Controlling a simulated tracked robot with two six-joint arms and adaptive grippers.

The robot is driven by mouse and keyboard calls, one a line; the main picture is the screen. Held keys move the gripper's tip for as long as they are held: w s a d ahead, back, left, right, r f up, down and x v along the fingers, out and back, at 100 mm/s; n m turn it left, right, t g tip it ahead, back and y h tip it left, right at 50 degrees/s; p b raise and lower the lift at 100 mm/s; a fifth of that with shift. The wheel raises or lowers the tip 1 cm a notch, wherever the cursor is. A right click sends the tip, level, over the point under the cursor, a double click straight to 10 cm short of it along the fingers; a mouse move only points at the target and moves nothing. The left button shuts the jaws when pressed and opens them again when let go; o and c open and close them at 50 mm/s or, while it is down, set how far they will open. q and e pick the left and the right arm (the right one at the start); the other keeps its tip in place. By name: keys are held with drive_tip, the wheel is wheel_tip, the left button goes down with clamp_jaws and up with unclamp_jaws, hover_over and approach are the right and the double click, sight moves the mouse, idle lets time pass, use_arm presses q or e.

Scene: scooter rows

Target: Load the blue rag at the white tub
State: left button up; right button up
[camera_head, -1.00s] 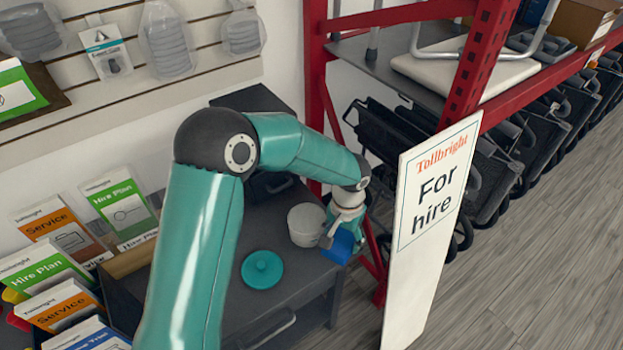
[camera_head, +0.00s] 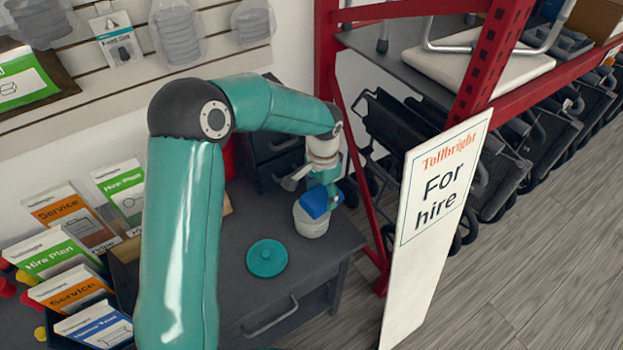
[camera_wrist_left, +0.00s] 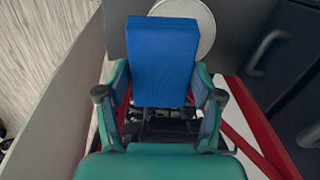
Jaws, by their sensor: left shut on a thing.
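The blue rag (camera_head: 316,202), a folded block, is held in my left gripper (camera_head: 322,190), which is shut on it. It also fills the middle of the left wrist view (camera_wrist_left: 162,62) between the two fingers (camera_wrist_left: 160,100). The white tub (camera_head: 311,228) stands on the dark cabinet top, directly under the rag in the head view. The rag hides most of the tub's opening, and I cannot tell whether its lower end is inside the rim. In the left wrist view the tub (camera_wrist_left: 196,14) shows partly behind the rag. My right gripper is not in view.
A round teal lid (camera_head: 267,258) lies on the cabinet (camera_head: 345,238) left of the tub. A dark drawer unit (camera_head: 275,150) stands behind. The red rack (camera_head: 325,60) and a white "For hire" board (camera_head: 435,220) stand to the right. Leaflets (camera_head: 70,215) fill the left.

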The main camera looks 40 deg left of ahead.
sight(312, 190)
use_arm(q)
drive_tip(key=a, duration=0.1)
drive_tip(key=a+r+m, duration=0.1)
drive_tip(key=shift+a+r, duration=0.2)
drive_tip(key=shift+a, duration=0.1)
drive_tip(key=shift+a+f, duration=0.1)
drive_tip(key=shift+f+b, duration=2)
drive_tip(key=shift+f, duration=0.85)
drive_tip(key=shift+f+b, duration=0.45)
drive_tip(key=shift+f, duration=0.05)
drive_tip(key=shift+r+p, duration=2.5)
drive_tip(key=shift+r, duration=1.1)
